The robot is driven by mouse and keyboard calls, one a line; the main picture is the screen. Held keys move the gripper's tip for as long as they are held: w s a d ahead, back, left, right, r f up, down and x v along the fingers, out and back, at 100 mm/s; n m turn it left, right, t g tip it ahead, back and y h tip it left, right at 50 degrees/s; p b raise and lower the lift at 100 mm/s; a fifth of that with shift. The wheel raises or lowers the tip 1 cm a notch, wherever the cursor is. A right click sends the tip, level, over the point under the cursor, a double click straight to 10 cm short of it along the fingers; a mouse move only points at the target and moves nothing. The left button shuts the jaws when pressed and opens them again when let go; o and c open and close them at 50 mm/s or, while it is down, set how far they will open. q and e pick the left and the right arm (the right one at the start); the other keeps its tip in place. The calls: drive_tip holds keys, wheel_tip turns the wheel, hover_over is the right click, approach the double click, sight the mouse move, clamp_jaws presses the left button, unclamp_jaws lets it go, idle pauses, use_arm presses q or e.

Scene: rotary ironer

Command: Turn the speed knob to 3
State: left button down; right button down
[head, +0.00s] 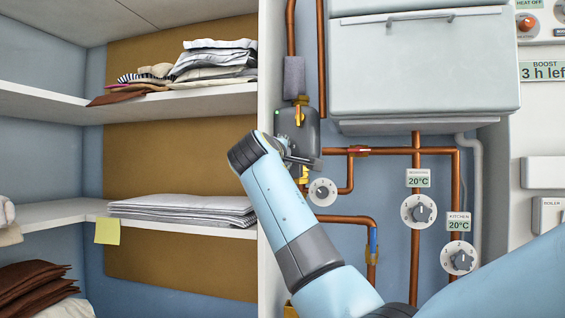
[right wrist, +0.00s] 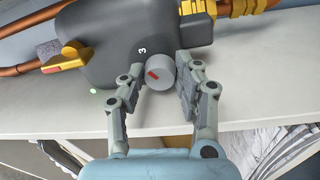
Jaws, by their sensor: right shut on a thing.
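The speed knob (right wrist: 160,73) is a small round grey knob on the end of a dark grey pump body (right wrist: 125,40). Its face has a slanted red mark on its left part. A white 3 (right wrist: 142,50) is printed on the body, up and left of the knob. My right gripper (right wrist: 160,85) has one finger on each side of the knob and is shut on it. In the head view the pump (head: 291,125) shows beside the upright panel, and my right wrist hides the knob. My left gripper is not in view.
Copper pipes (head: 415,250) and a yellow valve handle (right wrist: 62,60) surround the pump. Shelves of folded linen (head: 185,209) stand left.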

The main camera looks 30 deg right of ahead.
drive_tip(key=shift+m+b, duration=0.35)
drive_tip(key=shift+m, duration=0.15)
drive_tip(key=c, duration=2.1)
unclamp_jaws()
drive_tip(key=shift+r, duration=0.1)
drive_tip(key=shift+o, duration=0.2)
drive_tip(key=o, duration=0.9)
drive_tip(key=shift+c, duration=0.2)
drive_tip(key=shift+d, duration=0.1)
drive_tip(key=v, duration=0.7)
